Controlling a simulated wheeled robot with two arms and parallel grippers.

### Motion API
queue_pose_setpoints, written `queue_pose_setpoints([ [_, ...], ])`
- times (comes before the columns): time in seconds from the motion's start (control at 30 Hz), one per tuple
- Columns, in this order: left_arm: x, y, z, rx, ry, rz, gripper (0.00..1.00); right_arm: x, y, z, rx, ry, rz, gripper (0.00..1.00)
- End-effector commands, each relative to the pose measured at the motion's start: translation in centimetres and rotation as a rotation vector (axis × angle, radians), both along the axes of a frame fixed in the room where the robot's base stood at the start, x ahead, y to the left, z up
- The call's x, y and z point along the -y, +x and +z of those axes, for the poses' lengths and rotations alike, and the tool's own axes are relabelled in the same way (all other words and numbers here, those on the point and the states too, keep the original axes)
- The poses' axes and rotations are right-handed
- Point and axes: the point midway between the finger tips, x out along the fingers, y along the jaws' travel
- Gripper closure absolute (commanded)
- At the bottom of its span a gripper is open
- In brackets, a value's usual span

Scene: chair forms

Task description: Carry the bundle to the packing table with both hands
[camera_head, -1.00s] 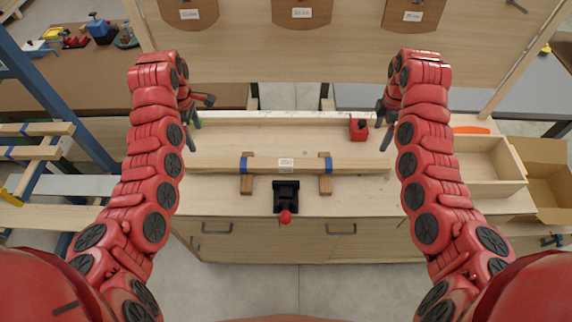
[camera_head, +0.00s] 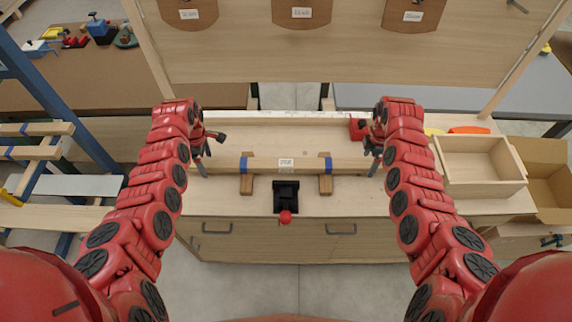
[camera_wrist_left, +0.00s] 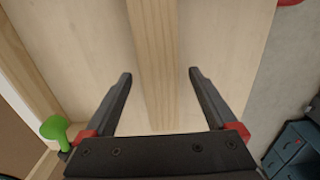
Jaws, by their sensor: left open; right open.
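The bundle (camera_head: 308,164) is a long bar of pale wood with two blue bands and a white label. It lies left to right across two small wooden blocks on the workbench (camera_head: 300,206). My left gripper (camera_head: 204,160) is open at the bundle's left end. In the left wrist view its open fingers (camera_wrist_left: 160,76) stand on either side of the bundle (camera_wrist_left: 155,50), with gaps showing. My right gripper (camera_head: 371,161) is open at the bundle's right end, partly hidden by its wrist. I cannot tell which surface is the packing table.
A black clamp with a red knob (camera_head: 286,198) stands in front of the bundle's middle. A red block (camera_head: 357,129) sits close to my right gripper. A wooden tray (camera_head: 484,190) and a cardboard box (camera_head: 541,155) are at the right. A blue rack (camera_head: 85,138) stands left.

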Motion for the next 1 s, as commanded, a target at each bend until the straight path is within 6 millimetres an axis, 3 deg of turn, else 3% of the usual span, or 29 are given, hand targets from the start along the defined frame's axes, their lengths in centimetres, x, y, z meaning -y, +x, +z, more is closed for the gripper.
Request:
queue_pose_setpoints([
  [0.43, -0.02, -0.02, -0.46, 0.0, -0.001, 0.002, 0.11, 0.06, 0.05, -0.48, 0.003, 0.0, -0.002, 0.11],
  [0.9, -0.05, -0.02, -0.46, 0.0, -0.001, 0.002, 0.95, 0.07, 0.03, -0.48, 0.002, 0.0, -0.002, 0.95],
  [0.93, -0.05, -0.02, -0.46, 0.0, -0.001, 0.002, 1.0, 0.06, 0.03, -0.48, 0.002, 0.0, -0.002, 1.0],
  [1.0, -0.05, -0.02, -0.45, 0.0, -0.001, 0.002, 1.0, 0.07, 0.03, -0.49, 0.002, 0.0, -0.002, 1.0],
])
